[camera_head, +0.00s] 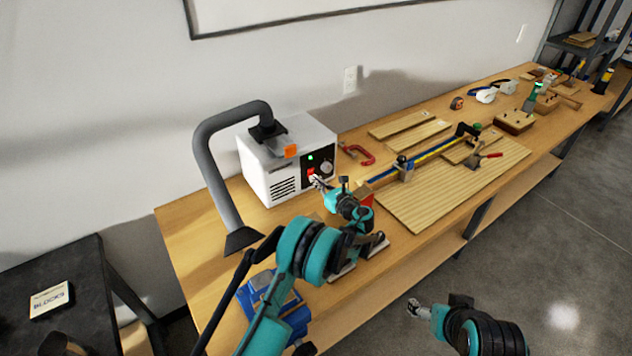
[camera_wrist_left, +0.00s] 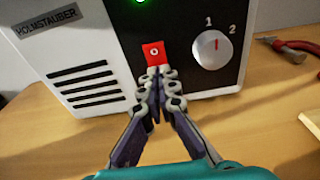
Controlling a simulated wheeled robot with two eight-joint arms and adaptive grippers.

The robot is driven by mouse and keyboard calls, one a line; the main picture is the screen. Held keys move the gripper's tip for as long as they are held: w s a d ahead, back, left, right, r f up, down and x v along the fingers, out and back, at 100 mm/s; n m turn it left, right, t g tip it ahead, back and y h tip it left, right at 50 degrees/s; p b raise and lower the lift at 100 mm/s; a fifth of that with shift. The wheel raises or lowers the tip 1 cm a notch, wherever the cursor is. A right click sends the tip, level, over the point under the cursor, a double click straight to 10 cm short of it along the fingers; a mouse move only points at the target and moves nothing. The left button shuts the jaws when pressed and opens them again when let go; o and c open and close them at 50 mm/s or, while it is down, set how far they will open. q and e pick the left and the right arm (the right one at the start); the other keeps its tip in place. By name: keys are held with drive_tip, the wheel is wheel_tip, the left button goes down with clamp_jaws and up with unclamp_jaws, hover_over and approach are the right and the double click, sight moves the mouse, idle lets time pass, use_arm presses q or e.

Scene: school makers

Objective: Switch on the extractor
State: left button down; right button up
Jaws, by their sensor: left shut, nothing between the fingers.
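The extractor (camera_head: 262,170) is a white box with a thick grey hose arm on the bench against the wall. Its dark front panel carries a red rocker switch (camera_wrist_left: 153,50), a round white knob (camera_wrist_left: 212,48) marked 1 and 2, and a glowing green light (camera_head: 310,157). The light also shows at the top edge of the left wrist view (camera_wrist_left: 141,1). My left gripper (camera_wrist_left: 158,78) is shut and empty, its fingertips at the lower edge of the red switch, partly covering it. My right gripper (camera_head: 413,309) is low at the right, clear of the bench; its jaws are too small to read.
Boards (camera_head: 440,195), a long bar clamp and hand tools cover the bench further right. A blue vise (camera_head: 275,300) sits at the near edge. A dark table (camera_head: 75,260) stands at left.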

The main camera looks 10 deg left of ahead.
use_arm(q)
drive_tip(key=v, duration=1.1)
drive_tip(key=shift+s+d, duration=0.2)
drive_tip(key=shift+d, duration=0.05)
drive_tip(key=shift+r, duration=0.1)
drive_tip(key=s+a+r+n+g+h, duration=0.4)
drive_tip(key=s+a+r+n+h, duration=0.2)
drive_tip(key=s+a+r+n, duration=0.7)
drive_tip(key=s+d+n+h, duration=0.1)
drive_tip(key=s+n, duration=0.3)
drive_tip(key=s, duration=0.4)
drive_tip(key=s+d+f+n+h, duration=0.1)
drive_tip(key=s+n+h, duration=0.1)
drive_tip(key=s+n, duration=0.3)
drive_tip(key=s+d+f+n+h, duration=0.1)
drive_tip(key=s+n, duration=0.3)
drive_tip(key=s, duration=0.7)
drive_tip(key=shift+s+f+g+h, duration=0.2)
drive_tip(key=shift+g+h, duration=0.2)
drive_tip(key=shift+h, duration=0.4)
drive_tip(key=shift+s+d+f+n, duration=0.1)
drive_tip(key=shift+s+d+n, duration=0.1)
drive_tip(key=shift+n, duration=0.3)
